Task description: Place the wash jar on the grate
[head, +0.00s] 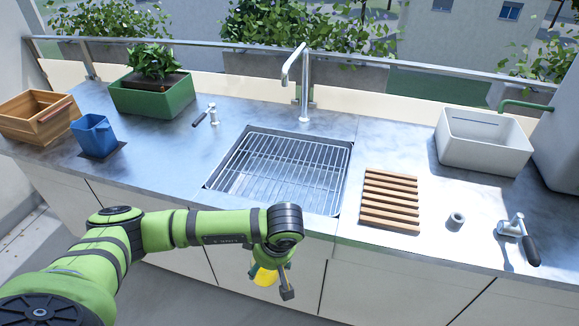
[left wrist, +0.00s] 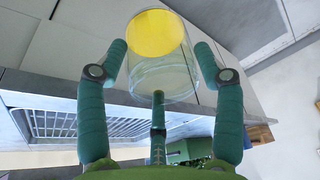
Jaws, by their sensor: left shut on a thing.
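The wash jar (left wrist: 165,79) is a clear, see-through cylinder with a yellow round end, seen in the left wrist view between my fingers. In the head view only its yellow part (head: 265,277) shows clearly, below my wrist. My left gripper (head: 273,280) is shut on the jar, and its fingers sit on both sides of it in the left wrist view (left wrist: 160,72). The jar is held in front of the counter, apart from the grate. The grate (head: 283,166) is a wire rack over the sink basin, bare. My right gripper is not in view.
A tall faucet (head: 304,85) stands behind the sink. A wooden slatted rack (head: 390,199), grey ring (head: 456,221) and handled metal tool (head: 517,228) lie right of it. A white bin (head: 483,142) stands behind.

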